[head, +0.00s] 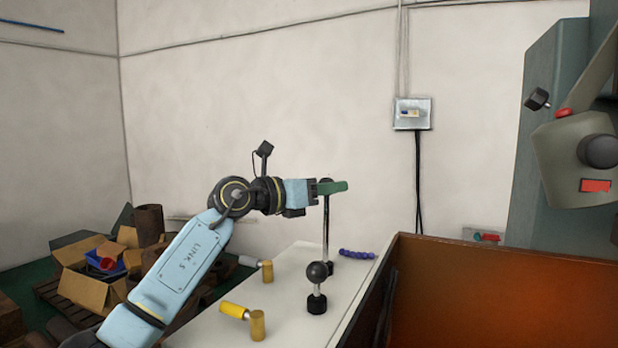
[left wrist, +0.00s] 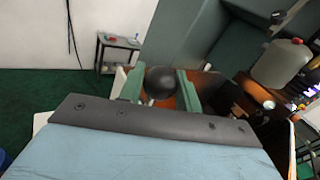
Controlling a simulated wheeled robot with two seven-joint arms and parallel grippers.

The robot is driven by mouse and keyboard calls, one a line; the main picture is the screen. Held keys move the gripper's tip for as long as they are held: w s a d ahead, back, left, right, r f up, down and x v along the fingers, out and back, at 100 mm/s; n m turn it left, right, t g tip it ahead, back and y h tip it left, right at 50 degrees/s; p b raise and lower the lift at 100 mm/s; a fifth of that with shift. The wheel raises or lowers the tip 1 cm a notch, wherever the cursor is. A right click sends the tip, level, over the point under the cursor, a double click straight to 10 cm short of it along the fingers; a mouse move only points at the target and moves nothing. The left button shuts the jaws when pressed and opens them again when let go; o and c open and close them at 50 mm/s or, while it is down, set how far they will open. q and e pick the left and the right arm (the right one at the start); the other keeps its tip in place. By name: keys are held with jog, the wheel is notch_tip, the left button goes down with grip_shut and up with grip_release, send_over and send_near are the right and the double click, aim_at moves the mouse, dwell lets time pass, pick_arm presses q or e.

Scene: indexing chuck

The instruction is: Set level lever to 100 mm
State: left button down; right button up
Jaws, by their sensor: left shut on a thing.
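My left gripper (head: 333,187) is shut on the round black knob (left wrist: 161,82) at the top of a tall upright rod (head: 326,230). In the left wrist view the knob sits between the two green fingers. In the head view the fingers mostly hide it. A second, shorter lever with a black ball knob (head: 317,272) stands upright nearer me on the white top (head: 290,310), apart from the gripper. I cannot read any scale or mark that tells which is the level lever or its value. My right gripper is not in view.
Two yellow-ended handles (head: 257,324) (head: 267,271) and a blue-purple segmented hose (head: 357,254) are on the white top. An orange-brown open tray (head: 480,255) borders it on the right. A grey-green machine (head: 548,130) stands at far right. Cardboard boxes (head: 88,283) lie at left.

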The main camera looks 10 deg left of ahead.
pick_arm(q)
jog(key=c, duration=1)
grip_release()
jog(key=shift+a, duration=0.15)
jog(key=b+v, duration=0.3)
jog(key=v, duration=1)
jog(key=shift+s, duration=0.15)
